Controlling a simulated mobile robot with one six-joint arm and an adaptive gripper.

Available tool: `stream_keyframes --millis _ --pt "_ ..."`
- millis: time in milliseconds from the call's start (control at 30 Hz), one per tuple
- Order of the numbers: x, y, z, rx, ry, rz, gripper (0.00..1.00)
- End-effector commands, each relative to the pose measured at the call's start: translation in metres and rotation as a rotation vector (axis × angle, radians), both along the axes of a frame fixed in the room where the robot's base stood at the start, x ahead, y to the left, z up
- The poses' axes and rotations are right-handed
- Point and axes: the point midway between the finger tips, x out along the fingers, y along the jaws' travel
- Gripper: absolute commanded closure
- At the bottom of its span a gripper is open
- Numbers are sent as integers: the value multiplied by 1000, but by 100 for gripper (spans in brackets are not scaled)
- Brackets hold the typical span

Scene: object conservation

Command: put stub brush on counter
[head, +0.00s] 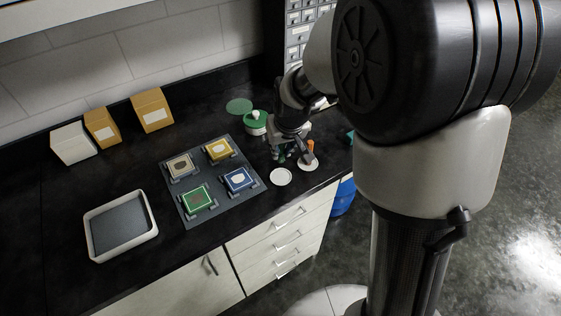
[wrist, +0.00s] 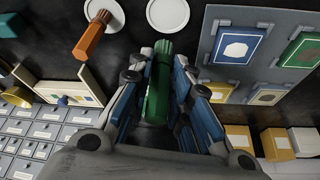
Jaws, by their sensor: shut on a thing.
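My gripper (wrist: 160,72) is shut on a green, short-handled brush (wrist: 157,92), seen between the blue-grey fingers in the wrist view. In the head view my gripper (head: 290,150) is low over the dark counter (head: 235,240), behind two white discs; the held brush is mostly hidden there. An orange brush-like piece (wrist: 92,37) stands at one white disc (wrist: 115,14); it also shows in the head view (head: 310,147). The other white disc (wrist: 168,13) is bare. I cannot tell whether the held brush touches the counter.
A grey mat (head: 228,203) with several coloured framed plates lies left of my gripper. A white-rimmed tray (head: 90,240) is farther left. A green-lidded pot (head: 256,123) and a green disc (head: 239,106) stand behind. Boxes (head: 152,110) line the wall. Small drawers (wrist: 40,135) stand close by.

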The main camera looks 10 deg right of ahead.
Motion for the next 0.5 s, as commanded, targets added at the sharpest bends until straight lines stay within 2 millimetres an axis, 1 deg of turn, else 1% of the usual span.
stream_keyframes --millis 33,267,400,500 --pt "0 0 -10 0 2 0 100" --pt "0 0 -24 0 1 -1 100" --pt "-1 0 -47 1 3 -1 100" --pt "0 0 -59 0 2 0 100"
